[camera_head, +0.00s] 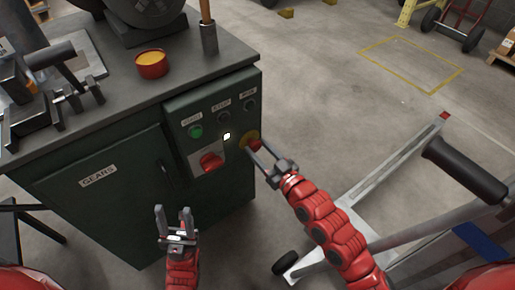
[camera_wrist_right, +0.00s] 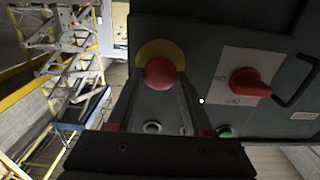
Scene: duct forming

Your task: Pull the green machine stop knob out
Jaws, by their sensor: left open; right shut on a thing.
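The green machine cabinet (camera_head: 110,200) carries a dark control panel on its front right. The stop knob is a red mushroom head (camera_wrist_right: 160,73) on a yellow round plate (camera_wrist_right: 151,49). In the head view the red knob (camera_head: 255,145) is partly covered by my right gripper (camera_head: 261,153). In the right wrist view the fingers of my right gripper (camera_wrist_right: 162,84) lie on both sides of the knob, shut on it. My left gripper (camera_head: 173,211) is open and empty, in front of the cabinet and below the panel.
A red rotary switch (camera_head: 211,162), a green button (camera_head: 195,132) and a small lit white light (camera_head: 227,136) sit left of the knob. A red tin (camera_head: 151,65) stands on the cabinet top. A cart with a black handle (camera_head: 465,170) stands at right.

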